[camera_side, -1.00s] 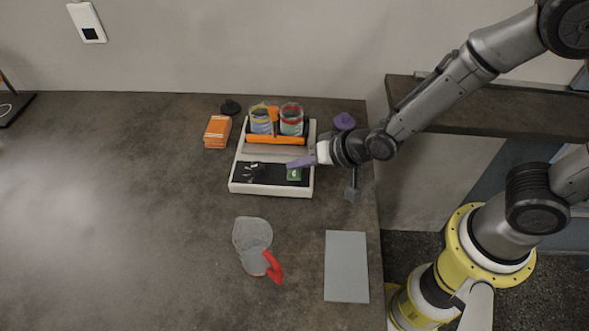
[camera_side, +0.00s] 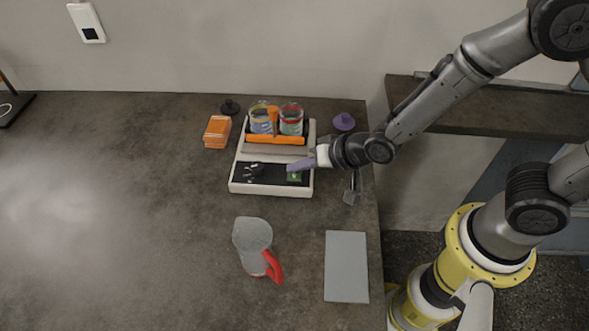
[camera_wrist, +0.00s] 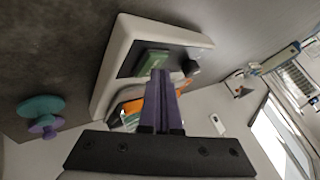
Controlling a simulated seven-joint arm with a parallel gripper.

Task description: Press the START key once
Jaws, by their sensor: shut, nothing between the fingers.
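The sieve shaker (camera_side: 238,187) is a white-framed unit with a black front panel, standing near the back of the table. A green key (camera_side: 295,177), which looks like the START key, is at the right of that panel; it also shows in the wrist view (camera_wrist: 151,61). My gripper (camera_side: 290,167) has purple fingers that are shut and empty. In the side view the fingertips are over the green key and hide part of it. In the wrist view the fingertips (camera_wrist: 162,74) are at the key's edge. I cannot tell whether they touch it.
A dark knob (camera_side: 253,171) is left of the key.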

